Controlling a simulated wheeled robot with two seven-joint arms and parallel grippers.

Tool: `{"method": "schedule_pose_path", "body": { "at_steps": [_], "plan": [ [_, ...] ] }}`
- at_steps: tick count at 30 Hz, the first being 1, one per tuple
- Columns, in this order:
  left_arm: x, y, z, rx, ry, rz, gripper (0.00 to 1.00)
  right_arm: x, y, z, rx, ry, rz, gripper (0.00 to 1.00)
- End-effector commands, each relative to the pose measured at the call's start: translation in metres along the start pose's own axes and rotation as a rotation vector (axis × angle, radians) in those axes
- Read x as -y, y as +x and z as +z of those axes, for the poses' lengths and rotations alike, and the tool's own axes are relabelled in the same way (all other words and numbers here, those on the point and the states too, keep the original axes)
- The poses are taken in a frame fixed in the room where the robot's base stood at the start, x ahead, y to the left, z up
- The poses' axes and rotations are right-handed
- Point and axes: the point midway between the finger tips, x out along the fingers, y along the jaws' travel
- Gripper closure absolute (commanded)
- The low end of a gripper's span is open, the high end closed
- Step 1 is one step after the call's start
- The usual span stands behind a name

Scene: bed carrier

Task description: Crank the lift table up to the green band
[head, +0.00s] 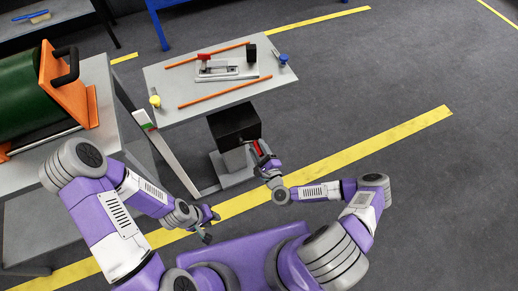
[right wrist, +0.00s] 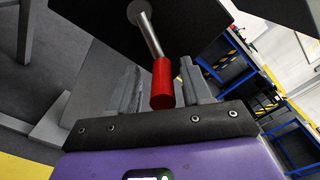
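The lift table (head: 222,92) has a light grey top. Below it is a black box (head: 235,122) on a grey column. A crank with a red handle (head: 257,148) sticks out of the box. My right gripper (head: 263,157) is at this handle. In the right wrist view the red handle (right wrist: 162,84) stands between the fingers, which look slightly apart from it; contact is not clear. A white post (head: 168,157) at the table's left corner carries a green band (head: 149,127) near its top. My left gripper (head: 212,226) is low and away from the table; its opening is too small to judge.
On the table top lie two orange rods (head: 225,91), a fixture with a red part (head: 204,58), a black block (head: 251,53), and yellow and blue knobs. A bench (head: 103,135) at left bears a green roll in an orange frame (head: 68,87). Floor at right is clear.

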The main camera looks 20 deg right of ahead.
Motion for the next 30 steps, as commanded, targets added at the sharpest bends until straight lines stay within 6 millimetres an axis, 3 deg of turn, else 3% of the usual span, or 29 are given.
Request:
{"method": "schedule_pose_path", "body": {
  "at_steps": [8,21,30],
  "plan": [
    [-0.001,-0.001,0.0,0.0,0.0,0.0,0.66,0.002,-0.003,-0.001,-0.002,-0.001,-0.003,0.52],
    [-0.005,-0.013,0.001,0.0,0.0,0.0,0.66,0.001,-0.067,0.0,-0.002,-0.001,-0.002,0.52],
    [-0.005,-0.014,0.001,0.0,0.0,0.0,0.66,0.001,-0.076,0.0,0.0,-0.001,-0.002,0.52]
  ]
}}
